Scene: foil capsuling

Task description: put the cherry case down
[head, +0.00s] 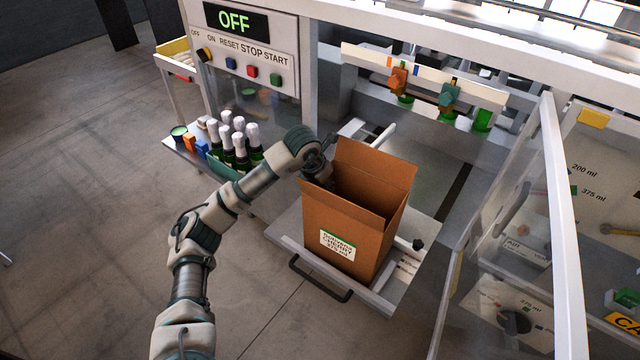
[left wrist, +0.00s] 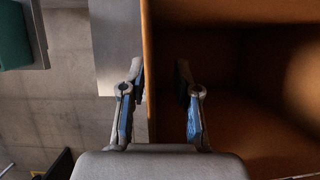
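The cherry case (head: 343,230) is an open brown cardboard box with a white and green label reading CHERRY. It stands upright on a pale shelf (head: 408,284) at the front of the machine, its top flaps raised. My left gripper (head: 328,178) is at the case's left upper edge. In the left wrist view its two fingers (left wrist: 160,80) are apart, one on each side of the cardboard wall (left wrist: 149,30), with a visible gap beside the inner finger. The case's interior there looks empty, though its lower part is dark. My right gripper is not in view.
Several dark bottles with white tops (head: 236,145) stand on a side shelf left of the case. A black handle (head: 318,280) sticks out below the shelf front. A clear door with a white frame (head: 562,220) stands open at the right. The panel (head: 236,20) reads OFF.

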